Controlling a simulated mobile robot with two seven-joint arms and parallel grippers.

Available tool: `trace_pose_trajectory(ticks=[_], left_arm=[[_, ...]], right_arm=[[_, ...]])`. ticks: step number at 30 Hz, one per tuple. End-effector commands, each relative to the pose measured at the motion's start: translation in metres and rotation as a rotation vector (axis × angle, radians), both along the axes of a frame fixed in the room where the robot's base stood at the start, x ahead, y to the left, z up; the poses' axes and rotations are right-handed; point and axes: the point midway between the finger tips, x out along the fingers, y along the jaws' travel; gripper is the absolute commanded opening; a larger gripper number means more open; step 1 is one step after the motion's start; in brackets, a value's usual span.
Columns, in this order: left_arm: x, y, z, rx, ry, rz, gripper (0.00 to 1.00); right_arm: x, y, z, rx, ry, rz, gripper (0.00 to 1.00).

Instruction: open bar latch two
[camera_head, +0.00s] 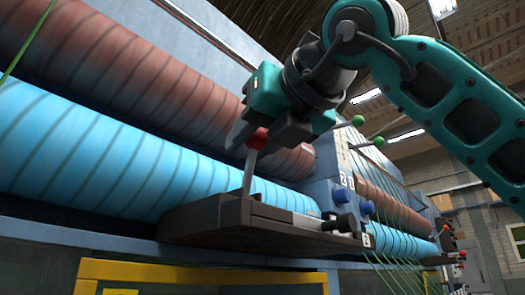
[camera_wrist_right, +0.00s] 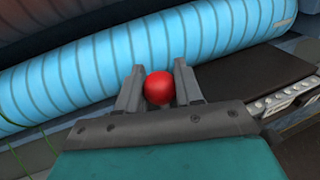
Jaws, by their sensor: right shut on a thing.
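Bar latch two is a lever (camera_head: 249,172) with a red ball knob (camera_head: 258,139), standing nearly upright on a dark mounting plate (camera_head: 195,222). A label with a "2" (camera_head: 366,241) is at the plate's right end. My right gripper (camera_head: 264,132) comes down from above and is shut on the red knob. In the right wrist view the knob (camera_wrist_right: 158,88) sits between the two grey fingers of the gripper (camera_wrist_right: 159,84). The lever's shaft is hidden there. My left gripper is in neither view.
A large blue ribbed roller (camera_head: 110,150) lies behind the lever, with a reddish roller (camera_head: 130,75) above it. Blue knobs (camera_head: 367,207) and green-knobbed levers (camera_head: 358,121) are to the right. Another red-knobbed lever (camera_head: 462,254) is farther right. A yellow frame (camera_head: 200,273) is below.

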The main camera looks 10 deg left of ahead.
Motion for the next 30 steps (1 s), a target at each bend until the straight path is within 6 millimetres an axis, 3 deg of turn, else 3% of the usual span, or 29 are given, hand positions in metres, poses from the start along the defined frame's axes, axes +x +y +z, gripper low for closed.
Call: trace_pose_trajectory(ticks=[17, 18, 24, 30], left_arm=[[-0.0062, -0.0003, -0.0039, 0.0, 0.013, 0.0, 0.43], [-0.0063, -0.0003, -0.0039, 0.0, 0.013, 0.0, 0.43], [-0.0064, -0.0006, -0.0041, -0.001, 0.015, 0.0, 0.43], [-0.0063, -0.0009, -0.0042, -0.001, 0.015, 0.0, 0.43]], right_arm=[[-0.0071, 0.0005, 0.0026, -0.016, 0.011, -0.002, 0.0], [-0.0072, 0.0006, 0.0025, -0.017, 0.012, -0.002, 0.39], [-0.007, 0.001, 0.001, -0.02, 0.014, -0.002, 0.58], [-0.0069, 0.0012, 0.0002, -0.022, 0.016, -0.002, 0.6]])
